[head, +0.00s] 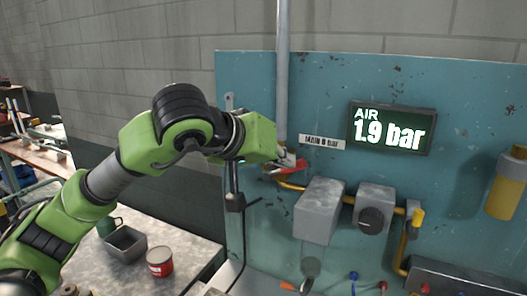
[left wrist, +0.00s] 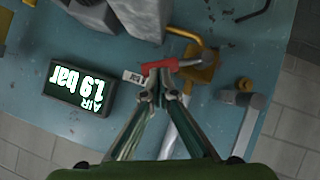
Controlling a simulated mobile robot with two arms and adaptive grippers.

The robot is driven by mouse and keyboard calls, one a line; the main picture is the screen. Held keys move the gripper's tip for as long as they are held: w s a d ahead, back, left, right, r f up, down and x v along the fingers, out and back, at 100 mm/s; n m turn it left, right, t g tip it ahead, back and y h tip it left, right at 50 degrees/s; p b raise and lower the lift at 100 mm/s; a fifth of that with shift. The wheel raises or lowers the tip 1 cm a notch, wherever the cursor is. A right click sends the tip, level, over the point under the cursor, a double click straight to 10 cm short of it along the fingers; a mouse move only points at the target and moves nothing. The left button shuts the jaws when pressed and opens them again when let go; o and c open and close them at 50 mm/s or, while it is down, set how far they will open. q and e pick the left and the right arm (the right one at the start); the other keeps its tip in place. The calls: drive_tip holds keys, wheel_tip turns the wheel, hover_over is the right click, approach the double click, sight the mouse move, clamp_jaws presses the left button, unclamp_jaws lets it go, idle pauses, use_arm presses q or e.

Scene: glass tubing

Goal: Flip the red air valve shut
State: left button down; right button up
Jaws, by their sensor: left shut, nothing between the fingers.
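The red valve lever (head: 290,167) is on the teal panel at the foot of a vertical grey pipe (head: 283,75). In the head view it lies roughly crosswise to that pipe, partly hidden by my gripper. In the left wrist view the red lever (left wrist: 172,65) runs left from a brass valve body (left wrist: 203,66). My left gripper (head: 287,156) is shut and empty, its tips right at the lever. In the left wrist view the gripper tips (left wrist: 160,72) overlap the lever's free end; I cannot tell whether they touch. My right gripper is not in view.
A display (head: 391,129) reads AIR 1.9 bar; a label (head: 321,142) reads MAIN 8 bar. Grey boxes (head: 319,209), a regulator with a black knob (head: 372,220) and brass piping stand out from the panel. A bench (head: 190,257) with a red can (head: 160,262) is at lower left.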

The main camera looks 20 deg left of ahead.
use_arm(q)
drive_tip(key=shift+s+d+f+m+y+b, duration=0.1)
drive_tip(key=shift+d+f+m+y+b, duration=0.65)
drive_tip(key=shift+f+m+y+b, duration=0.25)
drive_tip(key=shift+d+f+b, duration=0.15)
drive_tip(key=shift+f+b, duration=0.2)
drive_tip(key=shift+b, duration=0.45)
drive_tip(key=shift+d, duration=0.1)
drive_tip(key=shift+s+r+p, duration=0.15)
drive_tip(key=shift+r+p, duration=0.15)
drive_tip(key=shift+r, duration=0.25)
drive_tip(key=d+r+b+v, duration=0.1)
drive_tip(key=v, duration=1.1)
drive_tip(key=shift+w+r+b, duration=0.25)
drive_tip(key=shift+w+b, duration=0.1)
drive_tip(key=shift+w, duration=0.05)
